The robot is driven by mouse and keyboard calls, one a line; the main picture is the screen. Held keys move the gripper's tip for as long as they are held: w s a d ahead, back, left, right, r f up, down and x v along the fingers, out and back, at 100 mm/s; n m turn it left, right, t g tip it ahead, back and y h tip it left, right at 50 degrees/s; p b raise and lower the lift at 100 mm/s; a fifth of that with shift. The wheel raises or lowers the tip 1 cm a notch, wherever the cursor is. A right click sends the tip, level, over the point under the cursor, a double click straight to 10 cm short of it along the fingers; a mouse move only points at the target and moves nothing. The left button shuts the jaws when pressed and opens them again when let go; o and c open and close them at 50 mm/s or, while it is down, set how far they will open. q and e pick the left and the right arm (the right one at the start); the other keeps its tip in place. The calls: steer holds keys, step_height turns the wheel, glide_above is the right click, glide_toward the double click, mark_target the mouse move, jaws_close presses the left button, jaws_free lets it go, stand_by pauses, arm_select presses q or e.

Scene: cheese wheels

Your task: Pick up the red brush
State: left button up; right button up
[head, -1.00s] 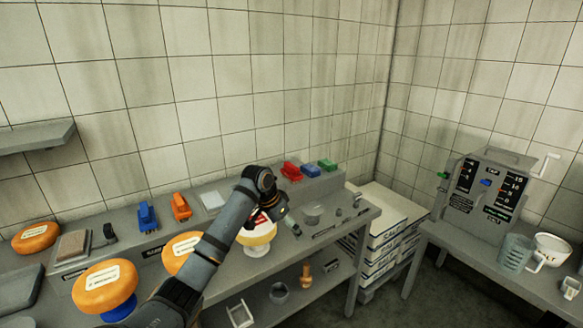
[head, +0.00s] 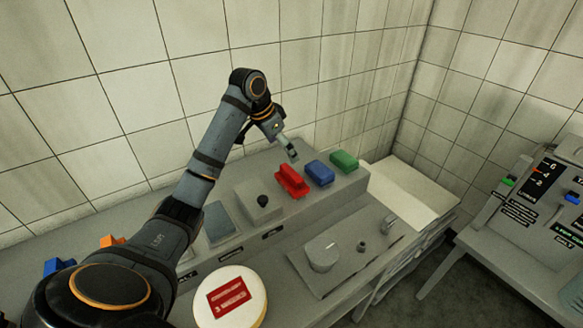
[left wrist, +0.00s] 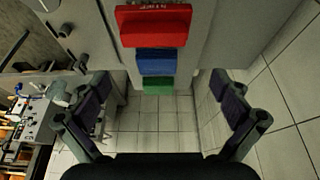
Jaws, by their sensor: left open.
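The red brush (head: 292,181) lies on the raised ledge at the back of the counter, leftmost in a row with a blue brush (head: 319,173) and a green brush (head: 344,160). My left gripper (head: 289,151) is just above and behind the red brush, apart from it, in the head view. In the left wrist view the red brush (left wrist: 153,26) is at the top, beyond the blue (left wrist: 156,62) and green ones. The left gripper (left wrist: 160,95) has its fingers wide apart with nothing between them. My right gripper is not in view.
A tiled wall (head: 300,70) stands close behind the ledge. A grey box with a black knob (head: 262,202) sits left of the red brush. A white cheese wheel with a red label (head: 230,300) is in front. A grey tray with small parts (head: 330,277) lies at the right.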

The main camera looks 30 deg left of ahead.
mark_target(291, 172)
arm_select(q)
steer(key=f, duration=0.1)
steer(key=d+f, duration=0.1)
steer(key=f, duration=0.1)
steer(key=f+p, duration=0.1)
steer(key=shift+w+d+f, duration=0.15)
steer(key=shift+w, duration=0.15)
steer(key=shift+p+x, duration=0.7)
steer(key=shift+x, duration=0.05)
steer(key=x, duration=0.2)
steer(key=p+x, duration=0.1)
steer(key=shift+s+f, duration=0.2)
steer(key=shift+f, duration=0.15)
steer(key=shift+w+f, duration=0.1)
steer(key=shift+f, duration=0.05)
steer(key=c, duration=0.9)
steer(key=shift+c, duration=0.2)
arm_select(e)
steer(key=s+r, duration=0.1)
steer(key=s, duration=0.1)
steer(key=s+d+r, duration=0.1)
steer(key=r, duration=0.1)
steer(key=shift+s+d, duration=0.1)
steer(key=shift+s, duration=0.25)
